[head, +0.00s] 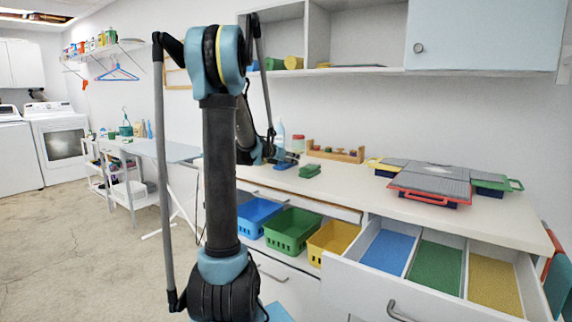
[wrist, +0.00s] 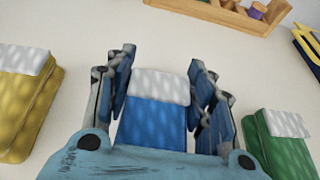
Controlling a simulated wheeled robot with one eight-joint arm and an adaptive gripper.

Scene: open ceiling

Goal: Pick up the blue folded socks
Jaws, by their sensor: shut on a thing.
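The blue folded socks (wrist: 157,112), with a white band at the far end, lie between my gripper's fingers in the wrist view. My gripper (wrist: 160,85) has one finger on each side and is shut on the socks. In the head view, the blue socks (head: 285,166) show as a small patch at the counter, under my gripper (head: 283,158), partly hidden by the arm. Whether the socks are lifted off the counter is hard to tell.
Yellow folded socks (wrist: 22,100) lie left and green folded socks (wrist: 278,140) right. A wooden rack (wrist: 215,12) stands behind. Blue, green and yellow baskets (head: 290,231) sit below the counter (head: 370,190). An open divided drawer (head: 436,264) juts out at right.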

